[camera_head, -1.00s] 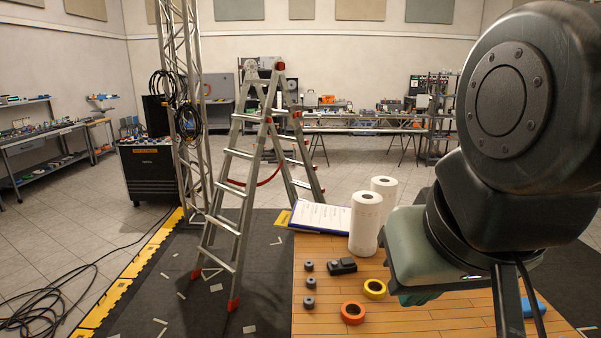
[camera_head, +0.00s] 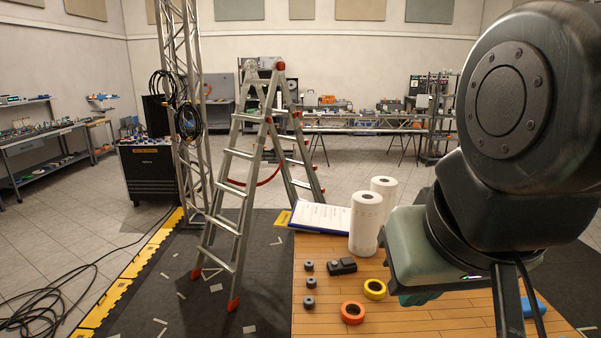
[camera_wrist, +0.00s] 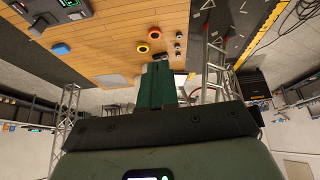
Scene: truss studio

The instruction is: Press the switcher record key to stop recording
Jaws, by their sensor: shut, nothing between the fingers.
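A grey device with a dark panel and a small green-lit part, likely the switcher (camera_wrist: 68,12), shows at the top left of the wrist view, cut by the frame edge. Its record key cannot be made out. In the head view I cannot see it. My gripper (camera_wrist: 156,68) is shut and empty, its green fingers together over the wooden table (camera_wrist: 105,45) in the wrist view. In the head view the gripper (camera_head: 420,298) hangs above the table's right part, mostly hidden by my wrist. The device lies to one side of the fingers, apart from them.
On the table stand two paper rolls (camera_head: 366,222), a clipboard (camera_head: 320,216), a small black device (camera_head: 342,266), several small dark knobs (camera_head: 309,283), a yellow tape roll (camera_head: 374,289) and an orange one (camera_head: 352,313). A blue object (camera_head: 533,306) lies at right. A stepladder (camera_head: 240,190) stands left.

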